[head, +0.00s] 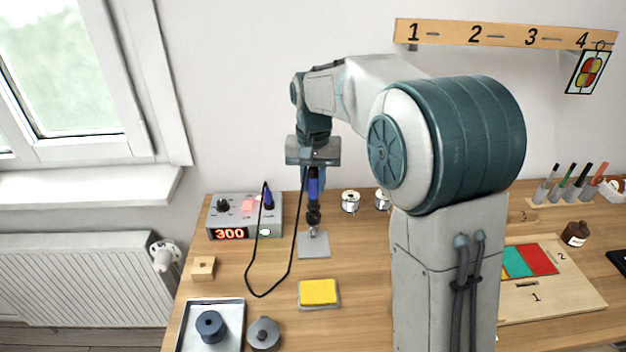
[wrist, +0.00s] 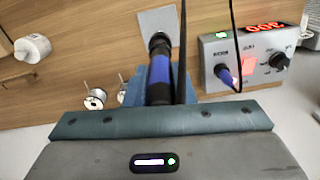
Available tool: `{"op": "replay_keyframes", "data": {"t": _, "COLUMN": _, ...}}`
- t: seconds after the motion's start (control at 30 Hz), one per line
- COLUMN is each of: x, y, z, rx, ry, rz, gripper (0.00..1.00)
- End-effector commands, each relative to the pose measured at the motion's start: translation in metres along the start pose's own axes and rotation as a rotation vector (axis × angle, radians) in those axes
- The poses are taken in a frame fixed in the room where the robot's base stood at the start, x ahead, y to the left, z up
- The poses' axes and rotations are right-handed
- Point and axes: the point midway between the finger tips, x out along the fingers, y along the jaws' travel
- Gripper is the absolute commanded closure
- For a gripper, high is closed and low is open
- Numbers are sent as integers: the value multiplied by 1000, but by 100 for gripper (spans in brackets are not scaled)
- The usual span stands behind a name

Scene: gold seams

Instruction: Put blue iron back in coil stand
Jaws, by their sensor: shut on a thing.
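My gripper (head: 313,182) is shut on the blue iron (head: 314,190), which hangs roughly upright with its dark lower end down. In the wrist view the iron's blue and black handle (wrist: 160,75) runs between the fingers. The coil stand's flat grey base (head: 314,251) lies on the bench directly beneath; its plate also shows in the wrist view (wrist: 156,22). Dark and silvery parts sit between the handle and the base. I cannot tell where iron ends and coil begins, or whether the tip is inside the coil.
The soldering station (head: 230,212) reads 300, left of the stand. A black cable (head: 262,294) loops over the bench. A yellow sponge (head: 318,291) lies in front, and two spools (head: 350,201) stand behind right. A tray (head: 238,335) is front left.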

Motion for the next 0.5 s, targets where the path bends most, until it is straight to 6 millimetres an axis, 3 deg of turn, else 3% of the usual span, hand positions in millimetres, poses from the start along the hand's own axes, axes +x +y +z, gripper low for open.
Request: {"op": "replay_keyframes", "data": {"t": 0.5, "x": 14, "y": 0, "z": 0, "rx": 0, "ry": 0, "rz": 0, "gripper": 100}}
